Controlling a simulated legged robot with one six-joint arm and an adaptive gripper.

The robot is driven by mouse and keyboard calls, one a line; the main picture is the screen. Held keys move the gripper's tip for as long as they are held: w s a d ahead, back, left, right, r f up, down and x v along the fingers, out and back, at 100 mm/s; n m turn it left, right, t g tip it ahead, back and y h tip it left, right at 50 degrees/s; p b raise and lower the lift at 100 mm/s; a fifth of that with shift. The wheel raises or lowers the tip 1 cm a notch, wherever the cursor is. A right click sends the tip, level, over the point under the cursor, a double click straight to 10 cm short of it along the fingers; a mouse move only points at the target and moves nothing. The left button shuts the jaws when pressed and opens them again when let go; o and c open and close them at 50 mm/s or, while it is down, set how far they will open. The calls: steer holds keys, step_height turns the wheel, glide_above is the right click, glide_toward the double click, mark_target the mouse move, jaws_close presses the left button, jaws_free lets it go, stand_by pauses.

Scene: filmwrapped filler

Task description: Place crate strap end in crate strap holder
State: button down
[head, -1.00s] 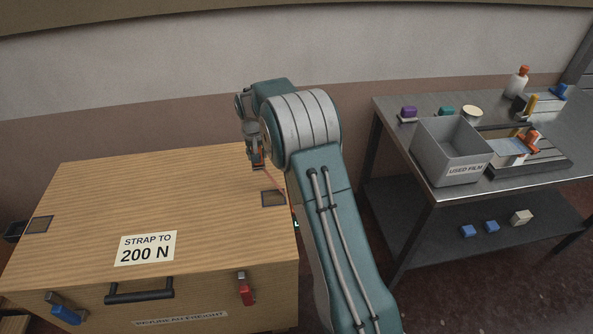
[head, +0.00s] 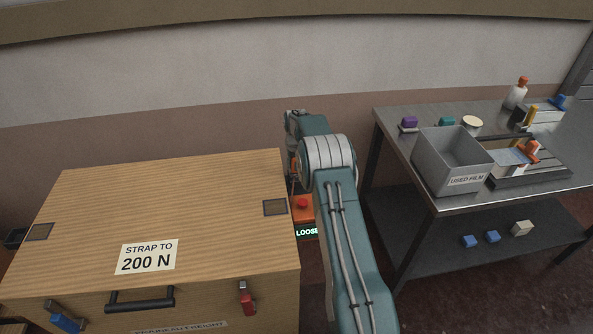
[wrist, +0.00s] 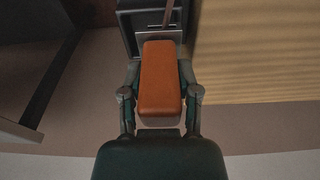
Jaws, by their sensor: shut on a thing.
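My gripper (wrist: 160,84) is shut on the orange crate strap end (wrist: 160,68), a rounded block between its two fingers in the wrist view. A thin strap (wrist: 168,16) runs from its far end toward a dark box-shaped part (wrist: 147,20) beside the crate. I cannot tell whether that part is the strap holder. In the head view my gripper (head: 292,155) is just past the wooden crate's (head: 90,205) right edge, partly hidden by my arm. An orange unit (head: 303,209) with a red button and a display reading "LOOSE" (head: 307,233) stands beside the crate.
A steel table (head: 400,150) on the right holds a grey "USED FILM" bin (head: 455,165), a bottle (head: 517,95) and small coloured blocks. Its lower shelf (head: 450,225) holds several small blocks. The crate top is clear apart from its label (head: 148,256) and dark corner plates.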

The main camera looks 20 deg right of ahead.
steer(key=shift+d+f, duration=0.3)
steer(key=f, duration=0.3)
steer(key=shift+w+d+f, duration=0.1)
steer(key=shift+d+f, duration=0.05)
steer(key=shift+d, duration=0.15)
steer(key=shift+a, duration=0.1)
steer(key=shift+c, duration=1.7)
jaws_free()
